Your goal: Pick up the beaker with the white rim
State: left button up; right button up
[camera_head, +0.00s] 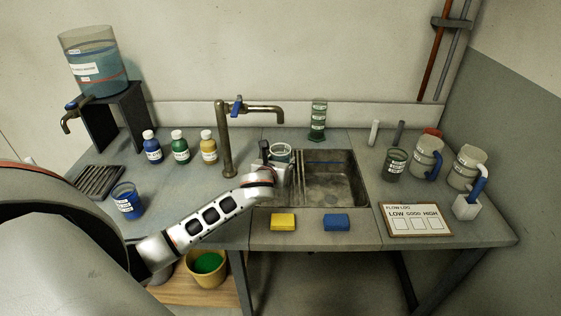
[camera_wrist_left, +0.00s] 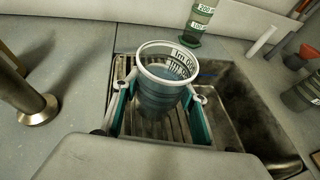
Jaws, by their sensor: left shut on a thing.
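The beaker with the white rim (camera_head: 281,152) is at the left side of the sink, over its ribbed drainer. In the left wrist view the beaker (camera_wrist_left: 165,88) is upright, clear-walled with dark markings, and looks bluish-grey inside. My left gripper (camera_head: 272,162) reaches it from the front left. In the left wrist view the teal fingers of the gripper (camera_wrist_left: 158,108) press on both sides of the beaker, shut on it. I cannot tell whether its base touches the ribs. My right gripper is not in view.
The tap (camera_head: 226,145) stands just left of my gripper, its spout reaching over the sink (camera_head: 335,185). A green measuring cylinder (camera_head: 318,120) stands behind. Yellow (camera_head: 283,222) and blue sponges (camera_head: 336,222) lie in front. A dark green beaker (camera_head: 395,163) and jugs (camera_head: 426,160) stand right.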

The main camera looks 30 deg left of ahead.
pick_arm(q)
jog(key=shift+r+p, duration=0.45)
jog(key=shift+r, duration=0.9)
jog(key=shift+s+d, duration=0.1)
jog(key=shift+s, duration=0.05)
jog(key=s+d, duration=0.3)
jog(key=s, duration=0.7)
jog(key=s+d, duration=0.3)
jog(key=s, duration=0.7)
jog(key=s+d, duration=0.3)
jog(key=s, duration=0.6)
jog(key=shift+s+d, duration=0.35)
jog(key=shift+s, duration=0.05)
